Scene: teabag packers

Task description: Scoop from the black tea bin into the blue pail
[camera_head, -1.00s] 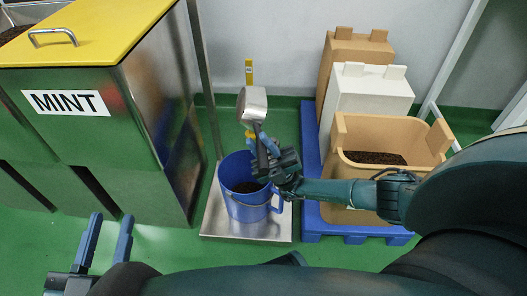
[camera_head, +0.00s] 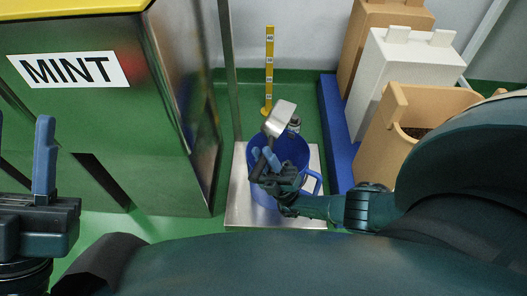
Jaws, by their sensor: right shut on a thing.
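The blue pail (camera_head: 296,150) stands upright on a metal plate (camera_head: 239,205), its handle on the right. My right gripper (camera_head: 267,160) is over the pail and shut on the handle of a metal scoop (camera_head: 281,117). The scoop's head is tilted above the pail's far rim. I cannot see into the scoop, and the gripper hides much of the pail's inside. A tan bin (camera_head: 376,145) at the right holds dark loose leaf, mostly hidden by my arm; I see no label on it. My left gripper (camera_head: 22,135) is open and empty at the left edge.
A green and metal bin labelled MINT (camera_head: 68,70) stands close left of the pail. A white bin (camera_head: 405,75) and a brown bin (camera_head: 385,20) stand on a blue pallet (camera_head: 338,130). A yellow marked post (camera_head: 269,65) rises behind the pail.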

